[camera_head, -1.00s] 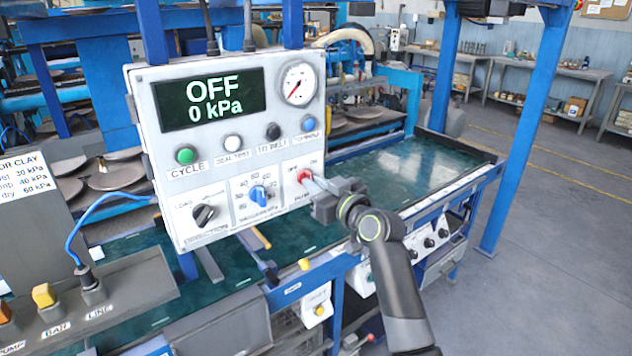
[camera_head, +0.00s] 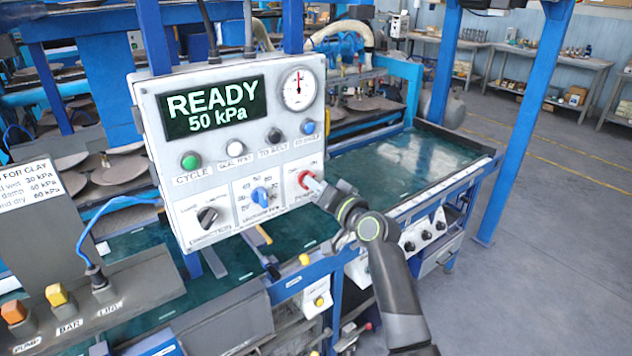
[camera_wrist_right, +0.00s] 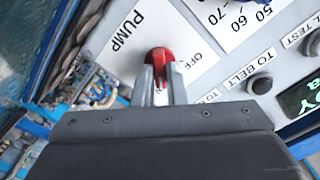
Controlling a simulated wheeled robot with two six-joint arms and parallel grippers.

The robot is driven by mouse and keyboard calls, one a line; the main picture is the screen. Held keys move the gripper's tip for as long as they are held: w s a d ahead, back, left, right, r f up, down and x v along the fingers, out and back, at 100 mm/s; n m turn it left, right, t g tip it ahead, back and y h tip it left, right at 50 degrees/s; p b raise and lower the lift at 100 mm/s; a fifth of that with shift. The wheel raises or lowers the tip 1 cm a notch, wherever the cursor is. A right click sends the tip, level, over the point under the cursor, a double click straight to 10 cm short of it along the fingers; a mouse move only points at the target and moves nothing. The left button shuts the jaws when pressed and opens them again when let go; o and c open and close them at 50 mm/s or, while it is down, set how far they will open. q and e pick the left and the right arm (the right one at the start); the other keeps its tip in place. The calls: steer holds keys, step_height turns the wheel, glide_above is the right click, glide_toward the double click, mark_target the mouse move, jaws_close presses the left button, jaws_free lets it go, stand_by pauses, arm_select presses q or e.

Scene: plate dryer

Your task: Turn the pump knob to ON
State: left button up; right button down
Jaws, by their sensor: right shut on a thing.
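The red pump knob (camera_head: 306,179) is on the lower right of the white control panel (camera_head: 228,228). My right gripper (camera_head: 315,186) is at the knob, its fingers reaching in from the right. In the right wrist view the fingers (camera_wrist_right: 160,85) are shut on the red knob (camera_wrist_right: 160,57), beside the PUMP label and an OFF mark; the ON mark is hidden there. The panel display (camera_head: 213,105) reads READY and 50 kPa. The gauge (camera_head: 299,89) needle points about straight up. My left gripper is not in view.
A blue vacuum knob (camera_head: 260,197) and a black direction knob (camera_head: 207,215) sit left of the pump knob. Several buttons line the panel above them. A grey switch box with a blue cable (camera_head: 84,226) stands at lower left. The green table (camera_head: 410,152) behind is mostly clear.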

steer(key=shift+f+m, duration=0.1)
steer(key=shift+m, duration=0.3)
steer(key=c, duration=1.5)
jaws_free()
steer(key=shift+o, duration=0.2)
steer(key=b+v, duration=0.3)
steer(key=v, duration=1.4)
steer(key=shift+s, duration=0.15)
steer(key=shift+d, duration=0.1)
